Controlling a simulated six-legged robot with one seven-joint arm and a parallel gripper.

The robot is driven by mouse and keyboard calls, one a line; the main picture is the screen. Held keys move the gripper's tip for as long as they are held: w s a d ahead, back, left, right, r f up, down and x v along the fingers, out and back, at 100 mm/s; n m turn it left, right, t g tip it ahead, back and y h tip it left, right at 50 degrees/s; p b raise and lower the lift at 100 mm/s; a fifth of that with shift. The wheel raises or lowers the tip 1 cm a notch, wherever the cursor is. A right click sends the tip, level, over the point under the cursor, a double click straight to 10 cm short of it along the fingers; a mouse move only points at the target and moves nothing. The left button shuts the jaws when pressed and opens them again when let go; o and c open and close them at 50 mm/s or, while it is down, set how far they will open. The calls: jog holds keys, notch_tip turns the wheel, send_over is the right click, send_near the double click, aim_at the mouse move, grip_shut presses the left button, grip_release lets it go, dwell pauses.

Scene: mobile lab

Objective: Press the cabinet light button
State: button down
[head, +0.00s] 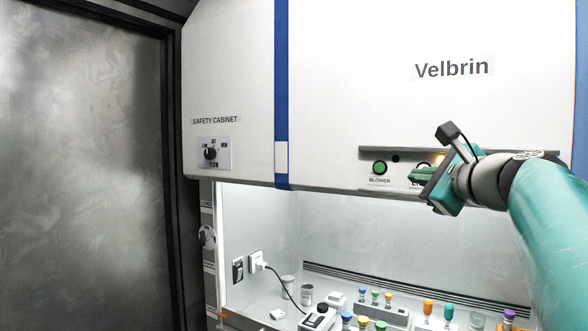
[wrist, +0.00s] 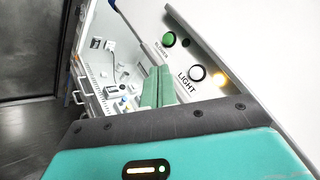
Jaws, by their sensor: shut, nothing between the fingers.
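The cabinet light button (wrist: 198,73) is a pale round button in a dark ring, above the label LIGHT in the wrist view. An amber lamp (wrist: 220,79) glows beside it. In the head view my gripper covers the button and most of its label. My gripper (head: 413,177) is at the front panel of the safety cabinet (head: 340,100), just right of the green blower button (head: 380,167). In the wrist view its green fingers (wrist: 157,72) are together and empty, left of the light button. I cannot tell whether they touch the panel.
The green blower button also shows in the wrist view (wrist: 169,39). A rotary knob (head: 210,154) is on the cabinet's left front. Inside the lit cabinet, several coloured-cap tubes stand in racks (head: 385,312). A dark door (head: 85,170) is at left.

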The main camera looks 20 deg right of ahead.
jog(key=w+d, duration=0.5)
jog(key=d, duration=0.1)
jog(key=shift+d, duration=0.15)
dwell(2.0)
jog(key=shift+w+d, duration=0.2)
jog(key=shift+d, duration=0.15)
jog(key=shift+w+d, duration=0.35)
jog(key=shift+d, duration=0.05)
dwell(0.8)
dwell(0.4)
jog(key=shift+s+a, duration=0.6)
jog(key=shift+a, duration=0.1)
jog(key=shift+a, duration=0.1)
jog(key=s+a, duration=0.1)
jog(key=a, duration=0.1)
jog(key=s+a, duration=0.1)
jog(key=s, duration=0.1)
jog(key=shift+a, duration=0.4)
